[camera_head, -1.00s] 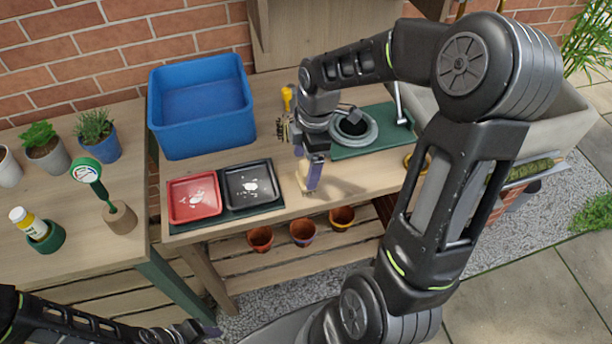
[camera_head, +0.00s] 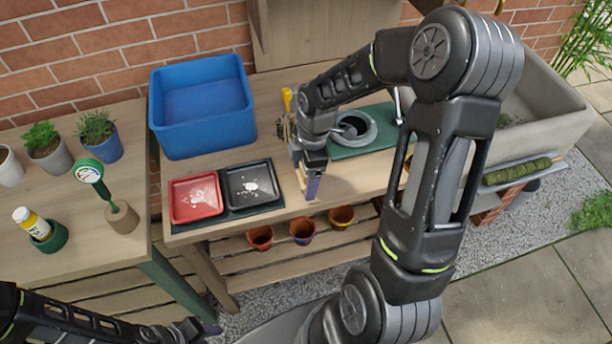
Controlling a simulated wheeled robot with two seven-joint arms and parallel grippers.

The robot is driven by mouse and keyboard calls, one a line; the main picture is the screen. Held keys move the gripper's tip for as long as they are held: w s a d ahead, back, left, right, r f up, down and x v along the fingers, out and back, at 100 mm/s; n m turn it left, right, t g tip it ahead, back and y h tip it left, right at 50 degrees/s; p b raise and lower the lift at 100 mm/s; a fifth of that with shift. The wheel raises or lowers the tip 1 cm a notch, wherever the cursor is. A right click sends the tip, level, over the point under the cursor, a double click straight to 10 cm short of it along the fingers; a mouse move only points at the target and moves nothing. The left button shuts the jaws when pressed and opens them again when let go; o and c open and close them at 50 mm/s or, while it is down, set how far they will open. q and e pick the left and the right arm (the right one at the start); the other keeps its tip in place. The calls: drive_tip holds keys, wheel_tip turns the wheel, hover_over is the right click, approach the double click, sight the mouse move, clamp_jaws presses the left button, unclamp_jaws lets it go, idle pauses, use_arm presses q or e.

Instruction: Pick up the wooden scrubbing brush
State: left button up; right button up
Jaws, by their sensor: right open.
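The wooden scrubbing brush is mostly hidden behind my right gripper. My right gripper (camera_head: 309,187) is open and points down at the bench's front edge, over or around that pale piece; contact cannot be made out. My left gripper (camera_head: 196,329) is low at the bottom left, away from the bench, its jaws too small and dark to read.
A blue bin (camera_head: 203,143) stands behind a red tray (camera_head: 194,199) and a black tray (camera_head: 250,184). A green mat (camera_head: 365,150) with a grey round dish (camera_head: 354,128) lies right of the gripper. Terracotta pots (camera_head: 302,231) stand on the lower shelf. A stone sink (camera_head: 545,110) is at right.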

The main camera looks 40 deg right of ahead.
drive_tip(key=c, duration=1.5)
